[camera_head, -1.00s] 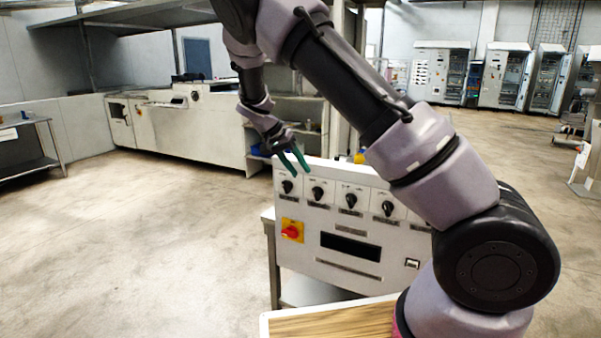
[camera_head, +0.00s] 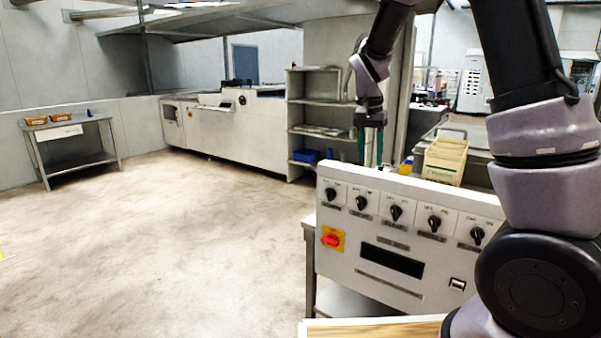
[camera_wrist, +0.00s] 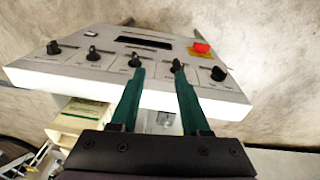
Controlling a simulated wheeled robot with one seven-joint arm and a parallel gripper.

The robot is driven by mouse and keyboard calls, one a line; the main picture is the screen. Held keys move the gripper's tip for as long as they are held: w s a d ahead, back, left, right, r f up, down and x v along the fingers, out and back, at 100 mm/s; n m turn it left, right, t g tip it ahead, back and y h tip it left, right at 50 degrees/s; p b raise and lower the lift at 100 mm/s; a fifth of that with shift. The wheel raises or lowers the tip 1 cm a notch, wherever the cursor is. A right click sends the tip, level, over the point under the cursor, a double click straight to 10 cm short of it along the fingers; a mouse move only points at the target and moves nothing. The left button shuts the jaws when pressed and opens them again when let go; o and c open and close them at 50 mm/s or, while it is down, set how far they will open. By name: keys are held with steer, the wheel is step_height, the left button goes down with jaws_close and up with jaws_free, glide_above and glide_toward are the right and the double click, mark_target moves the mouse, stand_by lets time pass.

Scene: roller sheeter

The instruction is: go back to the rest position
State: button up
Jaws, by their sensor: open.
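My gripper (camera_head: 370,146) hangs above and behind the top edge of the white control panel (camera_head: 345,268) in the head view. Its two green fingers point down, apart and with nothing between them. In the wrist view my gripper (camera_wrist: 157,75) shows both green fingers spread, with the control panel (camera_wrist: 75,72) beyond them. The panel carries a row of several black knobs, a red switch on a yellow plate (camera_head: 332,238) and a dark display (camera_head: 392,260). In the wrist view the fingertips overlap the knob row; whether they touch the panel cannot be told there.
A cream crate (camera_head: 444,160) stands behind the panel on the right. A shelf rack (camera_head: 315,100) with a blue bin (camera_head: 306,156) and a long white machine (camera_head: 230,125) stand at the back. A side table (camera_head: 70,135) is at the left. The floor between is clear.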

steer(key=s+d+r+n+t+y, duration=0.1)
steer(key=s+d+r+t, duration=0.1)
steer(key=s+r, duration=0.5)
steer(key=s+d+r+n+t+y, duration=0.1)
steer(key=s+r, duration=0.7)
steer(key=s, duration=0.8)
steer(key=d+t+y, duration=0.1)
steer(key=d+t, duration=0.1)
steer(key=t, duration=0.1)
steer(key=shift+s+t, duration=0.2)
steer(key=shift+t, duration=0.1)
steer(key=shift+n, duration=0.3)
